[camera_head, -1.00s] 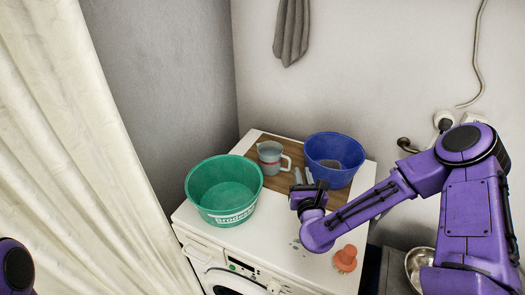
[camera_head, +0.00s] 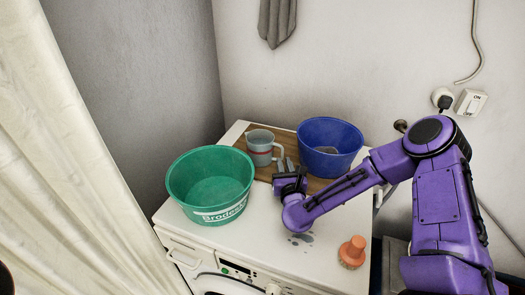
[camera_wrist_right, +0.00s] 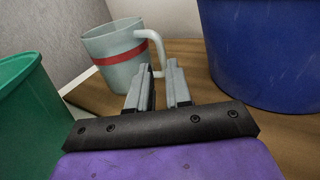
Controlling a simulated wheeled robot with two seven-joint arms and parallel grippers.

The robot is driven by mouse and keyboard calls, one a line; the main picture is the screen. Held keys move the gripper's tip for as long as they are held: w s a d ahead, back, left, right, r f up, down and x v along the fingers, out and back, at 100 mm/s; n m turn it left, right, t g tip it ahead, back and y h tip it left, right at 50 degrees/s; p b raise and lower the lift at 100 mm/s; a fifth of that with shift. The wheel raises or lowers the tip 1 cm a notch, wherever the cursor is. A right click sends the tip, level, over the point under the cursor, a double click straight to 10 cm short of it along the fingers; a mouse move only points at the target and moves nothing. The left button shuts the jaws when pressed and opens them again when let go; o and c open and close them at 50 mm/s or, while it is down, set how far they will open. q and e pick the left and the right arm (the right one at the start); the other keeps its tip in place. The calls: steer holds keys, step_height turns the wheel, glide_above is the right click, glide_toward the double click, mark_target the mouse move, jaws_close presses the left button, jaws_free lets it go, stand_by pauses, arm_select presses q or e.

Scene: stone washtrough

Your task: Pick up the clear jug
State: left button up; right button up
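The clear jug (camera_head: 258,143), greyish with a red band, stands upright on a brown board at the back of the white washing machine. It also shows in the right wrist view (camera_wrist_right: 112,52), with its pale handle towards my fingers. My right gripper (camera_head: 284,163) is low over the board, just right of the jug on its handle side. In the right wrist view its two fingers (camera_wrist_right: 160,68) are apart with a narrow gap, and the handle's lower part is at their tips. I cannot tell whether they touch it. My left gripper is not in view.
A green basin (camera_head: 211,182) stands left of the jug and a blue basin (camera_head: 330,136) stands close to its right. An orange object (camera_head: 353,252) is at the machine's front right. The wooden board (camera_head: 318,184) lies beneath the jug.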

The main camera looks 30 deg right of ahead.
mark_target(282, 155)
steer(key=p+x, duration=0.2)
steer(key=x, duration=0.3)
steer(key=shift+w+d, duration=0.2)
steer(key=shift+w, duration=0.05)
jaws_close()
stand_by(1.1)
